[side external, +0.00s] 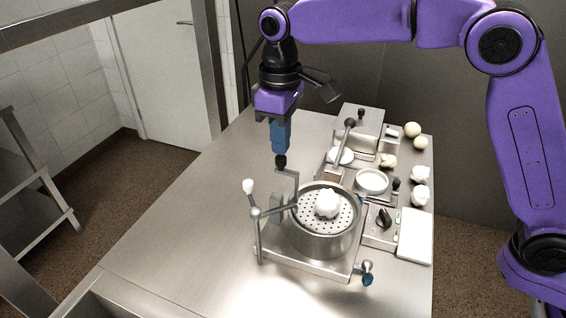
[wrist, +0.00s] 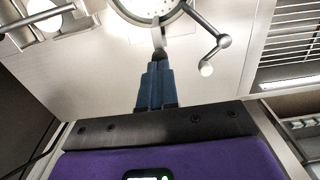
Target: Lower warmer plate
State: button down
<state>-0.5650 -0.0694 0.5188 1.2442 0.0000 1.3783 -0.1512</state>
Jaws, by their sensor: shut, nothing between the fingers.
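The perforated warmer plate (side external: 308,216) sits inside a round metal pot (side external: 327,245), close to its rim, with a white bun-like lump (side external: 327,204) on it. Part of the plate shows at the top of the wrist view (wrist: 150,7). A crank-like lever with a white knob (side external: 249,186) stands at the pot's left; its knob also shows in the wrist view (wrist: 207,69). My gripper (side external: 281,161) points down with its blue fingers together and empty. Its tip is near the top of a grey bent bracket (side external: 296,186) behind the pot; whether they touch is unclear.
Behind the pot are a long-handled press (side external: 345,145) and a small white dish (side external: 372,181). Several white and pale round lumps (side external: 420,196) line the right edge. A control box with a black knob (side external: 384,217) and a white board (side external: 415,235) stand right. The table's left side is clear.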

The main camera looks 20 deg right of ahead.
aim_at(281, 157)
jog(key=shift+f, duration=3.25)
jog(key=shift+r, duration=4.55)
